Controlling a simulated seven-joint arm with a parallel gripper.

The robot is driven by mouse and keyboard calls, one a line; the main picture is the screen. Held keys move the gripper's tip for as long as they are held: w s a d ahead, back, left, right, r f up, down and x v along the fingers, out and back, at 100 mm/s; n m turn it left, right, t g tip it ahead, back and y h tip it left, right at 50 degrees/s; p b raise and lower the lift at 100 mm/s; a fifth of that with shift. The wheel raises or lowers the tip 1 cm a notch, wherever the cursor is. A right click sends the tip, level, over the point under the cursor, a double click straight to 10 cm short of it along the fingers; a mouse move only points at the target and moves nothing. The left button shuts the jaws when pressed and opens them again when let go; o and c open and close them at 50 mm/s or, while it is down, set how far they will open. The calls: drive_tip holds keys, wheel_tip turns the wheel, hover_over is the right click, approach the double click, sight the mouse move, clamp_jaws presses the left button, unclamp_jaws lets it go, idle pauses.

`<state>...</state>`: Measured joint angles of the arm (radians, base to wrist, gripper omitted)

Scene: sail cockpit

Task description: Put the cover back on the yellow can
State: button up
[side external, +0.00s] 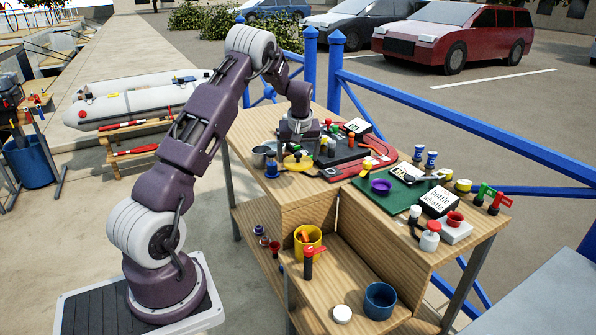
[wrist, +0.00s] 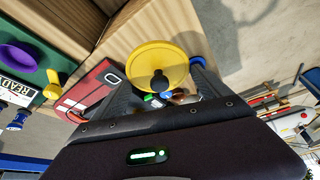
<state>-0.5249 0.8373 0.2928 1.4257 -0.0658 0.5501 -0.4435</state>
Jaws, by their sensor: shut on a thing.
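The cover is a yellow disc with a dark knob, seen below my gripper in the side view (side external: 298,164) and large in the wrist view (wrist: 160,58). My gripper (side external: 297,150) is shut on the cover, near the left end of the upper table top; its fingers show either side of the cover in the wrist view (wrist: 161,84). I cannot tell whether the cover clears the table. The yellow can (side external: 297,249) stands upright and open on the lower shelf, with something orange inside. It is to the right of and below my gripper, and I cannot find it in the wrist view.
A metal cup (side external: 259,157) and a blue piece (side external: 271,169) stand close to the cover. A red-topped dark item (side external: 308,264) partly hides the can. A blue pot (side external: 379,300) and a white round piece (side external: 342,314) are on the lower shelf. The upper table is crowded.

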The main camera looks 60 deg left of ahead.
sight(298, 153)
wheel_tip(298, 153, up, 6)
drive_tip(key=shift+r, duration=0.2)
drive_tip(key=s+d+n+g, duration=0.25)
drive_tip(key=d+n, duration=0.35)
drive_tip(key=d, duration=0.6)
drive_tip(key=shift+a+f, duration=0.15)
drive_tip(key=shift+f, duration=6.05)
drive_tip(key=shift+a+f, duration=0.1)
drive_tip(key=shift+f, duration=6.05)
drive_tip(key=shift+f, duration=0.15)
drive_tip(key=o, duration=1.2)
drive_tip(key=shift+c, duration=0.2)
drive_tip(key=shift+y, duration=0.3)
